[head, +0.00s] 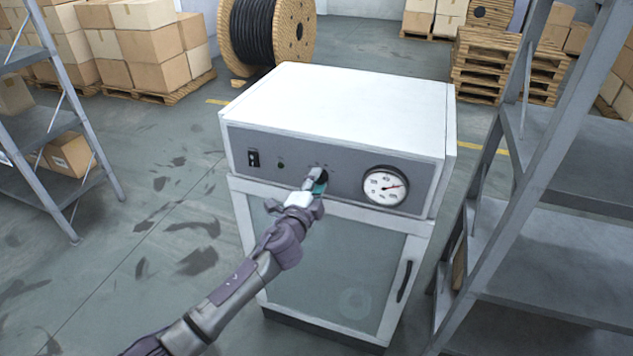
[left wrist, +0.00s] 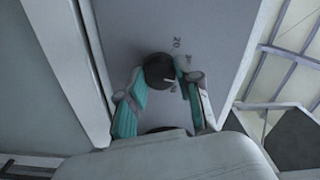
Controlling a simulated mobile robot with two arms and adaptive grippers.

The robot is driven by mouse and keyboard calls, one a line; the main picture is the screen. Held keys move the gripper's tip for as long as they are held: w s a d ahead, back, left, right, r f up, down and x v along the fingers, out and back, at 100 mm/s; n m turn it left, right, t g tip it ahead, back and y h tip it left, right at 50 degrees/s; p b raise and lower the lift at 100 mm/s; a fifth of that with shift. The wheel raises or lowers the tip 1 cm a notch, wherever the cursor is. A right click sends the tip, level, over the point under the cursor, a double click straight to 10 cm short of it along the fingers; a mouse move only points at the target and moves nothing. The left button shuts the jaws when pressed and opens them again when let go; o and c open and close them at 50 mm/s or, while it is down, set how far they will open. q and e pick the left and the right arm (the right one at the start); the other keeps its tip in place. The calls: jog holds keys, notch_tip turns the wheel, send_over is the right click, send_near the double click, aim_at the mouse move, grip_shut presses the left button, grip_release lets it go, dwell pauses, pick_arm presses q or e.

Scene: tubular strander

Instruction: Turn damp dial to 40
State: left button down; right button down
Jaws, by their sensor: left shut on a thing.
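The damp dial (left wrist: 159,71) is a round dark knob with a pale pointer line on the grey front panel of a white cabinet. It shows between my fingers in the left wrist view, with a "20" and other partly hidden marks around it. In the head view the dial (head: 322,174) is partly covered by my gripper. My left gripper (head: 315,184) is shut on the dial, its teal finger pads on either side of it; it also shows in the left wrist view (left wrist: 161,95). My right gripper is in neither view.
The white cabinet (head: 340,110) has a round gauge (head: 385,187) right of the dial, a switch (head: 253,158) at left, and a glass door with a dark handle (head: 404,281) below. Metal shelves (head: 530,250) stand close on the right.

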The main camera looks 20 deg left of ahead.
pick_arm(q)
jog(key=shift+m, duration=0.6)
jog(key=c, duration=0.8)
grip_release()
jog(key=shift+d, duration=0.1)
jog(key=s, duration=1.2)
jog(key=shift+a, duration=0.25)
jog(key=shift+f, duration=0.1)
